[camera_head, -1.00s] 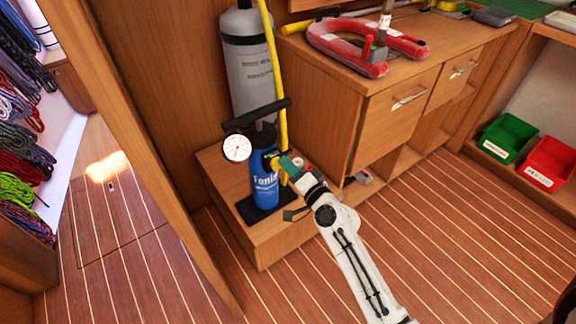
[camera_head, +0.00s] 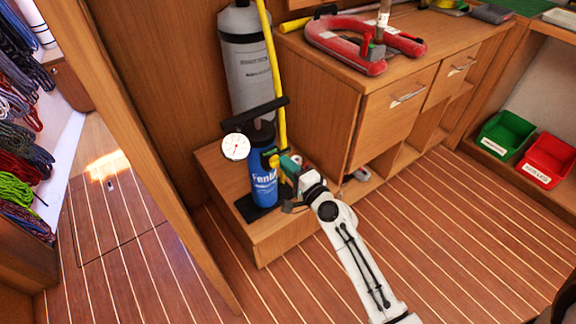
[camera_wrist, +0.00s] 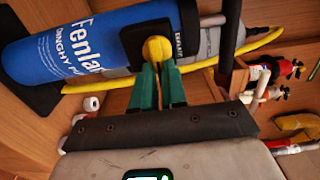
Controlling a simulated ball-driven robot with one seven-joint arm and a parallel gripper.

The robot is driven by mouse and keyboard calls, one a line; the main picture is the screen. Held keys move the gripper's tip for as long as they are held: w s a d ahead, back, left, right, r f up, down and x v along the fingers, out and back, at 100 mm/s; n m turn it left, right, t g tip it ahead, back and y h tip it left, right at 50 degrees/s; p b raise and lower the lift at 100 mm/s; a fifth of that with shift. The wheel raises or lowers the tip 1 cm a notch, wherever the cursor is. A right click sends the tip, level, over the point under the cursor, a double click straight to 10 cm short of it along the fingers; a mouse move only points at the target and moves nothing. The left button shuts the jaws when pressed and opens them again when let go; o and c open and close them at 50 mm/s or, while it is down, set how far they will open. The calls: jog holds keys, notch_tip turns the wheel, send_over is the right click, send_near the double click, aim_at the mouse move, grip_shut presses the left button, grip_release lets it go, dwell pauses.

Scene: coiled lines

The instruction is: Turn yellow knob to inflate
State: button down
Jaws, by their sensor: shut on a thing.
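The yellow knob (camera_wrist: 158,49) sits on a black block on the side of the blue pump (camera_wrist: 75,46). My gripper (camera_wrist: 157,72) has its green fingers closed on the knob, one on each side. In the head view the pump (camera_head: 263,178) stands upright on a low wooden step, with a black T-handle (camera_head: 255,114) and a round white gauge (camera_head: 235,147) at its top. My gripper (camera_head: 280,163) reaches its right side there, and the knob is mostly hidden by the fingers.
A grey cylinder (camera_head: 247,60) and a yellow hose (camera_head: 274,75) stand behind the pump. A wooden cabinet (camera_head: 340,115) is close on the right, with a red horseshoe-shaped thing (camera_head: 345,48) on top. Green (camera_head: 503,134) and red (camera_head: 546,158) bins sit far right. The striped floor in front is clear.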

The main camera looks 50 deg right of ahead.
jog(key=shift+f, duration=0.1)
jog(key=c, duration=1.2)
grip_release()
jog(key=shift+b+v, duration=1)
jog(key=shift+v, duration=4.45)
